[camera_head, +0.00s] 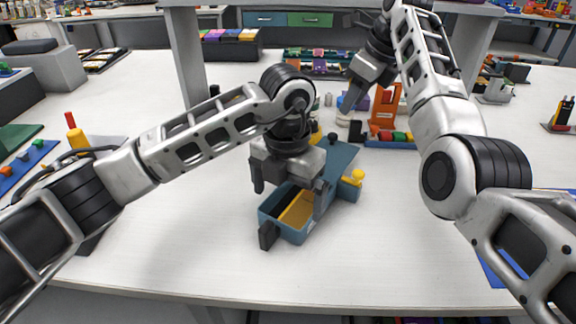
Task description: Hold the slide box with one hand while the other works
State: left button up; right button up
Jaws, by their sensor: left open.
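The slide box (293,234) is a blue-teal open-topped box on the white table, in front of me near the middle. A yellow piece (298,209) shows inside it. A flat blue-teal panel (341,157) lies behind its open part, and a yellow knob (353,177) sticks out at its right. My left gripper (290,190) is open over the box, its fingers apart and pointing down; it hides part of the box. I cannot tell whether it touches. My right gripper (350,104) is farther back, pointing down near a small white item (343,121); its fingertips are unclear.
An orange stand (384,104) with a blue base of coloured pieces is close to my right gripper. Racks of coloured blocks (318,68) stand behind. A grey upright (186,60) rises at the back left.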

aim_at(287, 214)
pick_arm(q)
jog(key=shift+f, duration=2.4)
jog(key=c, duration=0.9)
jog(key=shift+c, duration=0.2)
